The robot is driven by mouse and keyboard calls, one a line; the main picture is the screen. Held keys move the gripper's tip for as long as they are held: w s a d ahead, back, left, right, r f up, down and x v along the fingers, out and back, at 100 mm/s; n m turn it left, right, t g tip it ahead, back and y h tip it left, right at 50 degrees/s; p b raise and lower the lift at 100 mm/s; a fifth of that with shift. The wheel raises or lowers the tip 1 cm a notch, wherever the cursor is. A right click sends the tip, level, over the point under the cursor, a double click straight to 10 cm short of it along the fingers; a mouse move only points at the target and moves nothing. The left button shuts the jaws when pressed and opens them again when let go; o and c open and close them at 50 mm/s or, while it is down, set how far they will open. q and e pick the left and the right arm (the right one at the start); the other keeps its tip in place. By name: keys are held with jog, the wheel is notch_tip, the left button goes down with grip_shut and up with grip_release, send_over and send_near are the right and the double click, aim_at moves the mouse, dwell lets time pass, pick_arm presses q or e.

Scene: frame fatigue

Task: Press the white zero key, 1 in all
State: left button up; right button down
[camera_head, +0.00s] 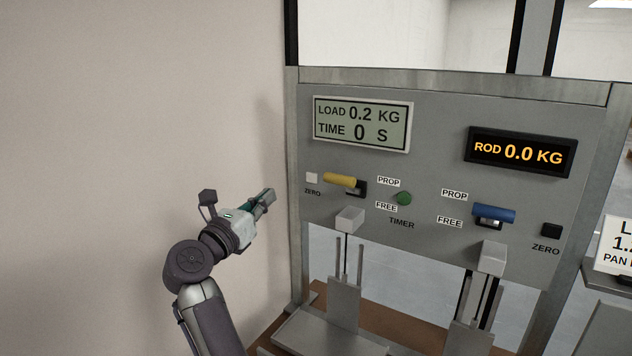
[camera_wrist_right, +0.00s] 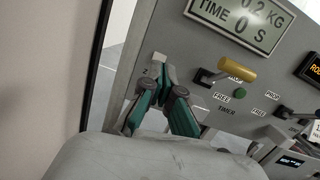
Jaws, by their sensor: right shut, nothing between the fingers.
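The white zero key (camera_head: 312,178) is a small square at the left edge of the grey panel, above its ZERO label (camera_head: 313,191). My right gripper (camera_head: 268,194) is shut and empty. In the head view it is left of the key and a little lower, pointing toward the panel with a visible gap in the picture. In the right wrist view the white key (camera_wrist_right: 158,60) shows just beyond the green-sided fingers (camera_wrist_right: 162,86), and its label is partly hidden. I cannot tell the exact distance to the key. My left gripper is not in view.
A display (camera_head: 361,124) reads LOAD 0.2 KG, TIME 0 S. The yellow lever (camera_head: 340,180) sits just right of the white key. A green timer button (camera_head: 404,199), blue lever (camera_head: 495,213) and black zero key (camera_head: 551,230) are farther right. The rod display (camera_head: 519,152) reads 0.0 KG.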

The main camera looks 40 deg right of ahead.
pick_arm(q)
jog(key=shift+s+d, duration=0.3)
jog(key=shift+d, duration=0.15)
pick_arm(e)
jog(key=shift+s+d+f+m+g+y, duration=0.1)
jog(key=shift+f+m+g+y, duration=0.2)
jog(key=shift+m+g, duration=0.2)
jog(key=shift+d+f+m+g+y, duration=0.1)
jog(key=shift+f+m+g+y, duration=0.15)
jog(key=shift+m+g, duration=0.2)
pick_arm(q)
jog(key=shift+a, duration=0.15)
pick_arm(e)
jog(key=shift+r, duration=0.1)
jog(key=p, duration=0.6)
send_near(311, 178)
jog(key=x, duration=0.5)
jog(key=shift+d+r, duration=0.25)
jog(key=shift+d, duration=0.15)
jog(key=shift+w+d+f, duration=0.2)
jog(key=shift+w+d, duration=0.25)
jog(key=shift+d, duration=0.25)
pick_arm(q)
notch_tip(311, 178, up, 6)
